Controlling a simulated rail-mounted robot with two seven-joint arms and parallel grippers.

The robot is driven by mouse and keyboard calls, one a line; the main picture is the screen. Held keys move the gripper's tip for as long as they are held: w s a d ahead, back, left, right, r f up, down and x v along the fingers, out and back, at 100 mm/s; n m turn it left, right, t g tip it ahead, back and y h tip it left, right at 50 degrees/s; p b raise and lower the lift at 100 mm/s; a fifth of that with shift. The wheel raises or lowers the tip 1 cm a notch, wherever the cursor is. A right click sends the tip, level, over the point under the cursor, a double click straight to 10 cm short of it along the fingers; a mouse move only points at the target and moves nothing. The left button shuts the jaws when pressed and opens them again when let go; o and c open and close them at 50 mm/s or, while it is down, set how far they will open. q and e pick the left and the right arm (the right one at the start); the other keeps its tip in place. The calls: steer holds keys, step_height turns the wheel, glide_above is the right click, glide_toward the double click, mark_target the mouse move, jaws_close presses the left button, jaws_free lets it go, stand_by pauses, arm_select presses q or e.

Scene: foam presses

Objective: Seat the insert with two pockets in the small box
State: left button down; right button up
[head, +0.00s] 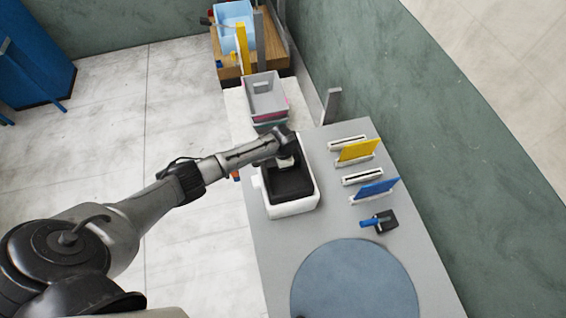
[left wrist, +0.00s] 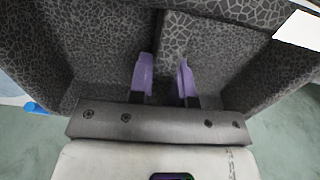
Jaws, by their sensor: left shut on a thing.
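A white box (head: 293,208) with a dark interior stands on the grey bench. The dark, cracked-pattern foam insert (left wrist: 220,45) fills most of the left wrist view, with a dividing wall between two pockets. In the head view, a dark mass that looks like the insert (head: 291,184) lies within the box's white rim; I cannot tell how deep it sits. My left gripper (head: 287,163) reaches over the far part of the box. Its purple fingers (left wrist: 164,78) are shut on the insert, astride the dividing wall. My right gripper is not in view.
A blue round mat (head: 355,285) lies on the near bench. To the right of the box stand slotted white holders with a yellow panel (head: 358,150) and a blue panel (head: 375,189), and a black block with a blue handle (head: 386,221). Stacked bins (head: 265,92) stand beyond.

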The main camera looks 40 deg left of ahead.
mark_target(283, 173)
arm_select(q)
steer(key=shift+f+b, duration=0.35)
steer(key=shift+f, duration=0.2)
steer(key=shift+f+b, duration=0.85)
steer(key=shift+f, duration=0.35)
steer(key=shift+f+b, duration=0.45)
steer(key=shift+f, duration=0.15)
steer(key=shift+f+b, duration=0.65)
steer(key=shift+f, duration=0.25)
steer(key=shift+f+b, duration=0.65)
steer(key=shift+f, duration=0.2)
steer(key=shift+f+b, duration=0.6)
steer(key=shift+f, duration=0.2)
steer(key=c, duration=1)
jaws_free()
step_height(283, 173, up, 14)
steer(key=shift+f+p, duration=0.1)
steer(key=shift+p, duration=0.5)
